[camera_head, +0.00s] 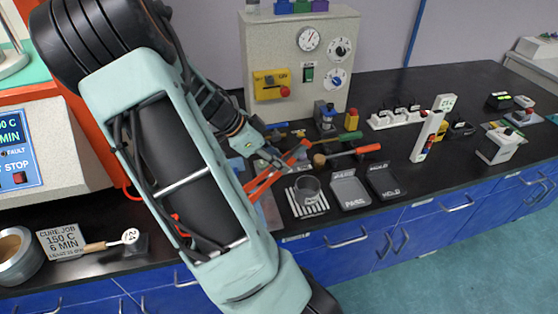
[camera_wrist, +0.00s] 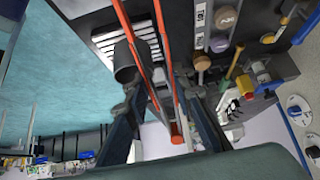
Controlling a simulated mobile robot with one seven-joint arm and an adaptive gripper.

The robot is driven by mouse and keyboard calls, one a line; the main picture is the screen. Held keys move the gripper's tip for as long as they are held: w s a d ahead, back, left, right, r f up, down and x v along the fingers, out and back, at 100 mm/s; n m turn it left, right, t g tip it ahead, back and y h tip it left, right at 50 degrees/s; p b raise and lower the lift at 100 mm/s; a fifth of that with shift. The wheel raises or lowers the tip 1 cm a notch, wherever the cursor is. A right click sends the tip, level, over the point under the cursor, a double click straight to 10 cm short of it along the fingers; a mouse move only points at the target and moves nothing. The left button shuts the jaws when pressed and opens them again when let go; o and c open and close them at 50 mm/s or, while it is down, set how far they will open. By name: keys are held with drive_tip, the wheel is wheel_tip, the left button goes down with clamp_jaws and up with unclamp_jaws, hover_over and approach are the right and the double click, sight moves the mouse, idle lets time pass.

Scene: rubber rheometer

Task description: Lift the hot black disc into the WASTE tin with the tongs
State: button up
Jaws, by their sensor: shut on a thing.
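My gripper (camera_head: 268,157) is shut on red tongs (camera_head: 277,174), holding them above the bench. In the wrist view, the long red tong arms (camera_wrist: 133,45) run up from between my fingers (camera_wrist: 165,112) and out of the top edge. A dark grey tin (camera_head: 308,191) stands upright on a white striped rack (camera_head: 292,203), right of the tongs; no label is readable on it. The tin also shows beside the tongs in the wrist view (camera_wrist: 126,68). I cannot make out the black disc. My arm hides part of the bench and the tong tips.
A grey PASS tray (camera_head: 351,203) and a black HOLD tray (camera_head: 383,193) lie right of the tin. A beige control box (camera_head: 300,100) stands at the back.

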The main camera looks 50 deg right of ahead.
drive_tip(key=shift+r+p, duration=3.85)
drive_tip(key=shift+r, duration=2.25)
clamp_jaws()
drive_tip(key=shift+f, duration=0.1)
drive_tip(key=w+a+r+n+t, duration=0.1)
drive_tip(key=w+a+n+t, duration=0.6)
drive_tip(key=w+a+n, duration=0.65)
drive_tip(key=w+a+r+n+t+y, duration=0.2)
drive_tip(key=a+n, duration=0.1)
drive_tip(key=a, duration=0.6)
drive_tip(key=w+a+r+n+t+y, duration=0.1)
drive_tip(key=w+a+r+n+y, duration=0.1)
drive_tip(key=a, duration=0.8)
drive_tip(key=shift+a+r+n+t, duration=0.2)
drive_tip(key=shift+r+n+t, duration=0.2)
drive_tip(key=shift+r+n, duration=0.65)
drive_tip(key=shift+d+f, duration=0.2)
drive_tip(key=shift+f, duration=0.1)
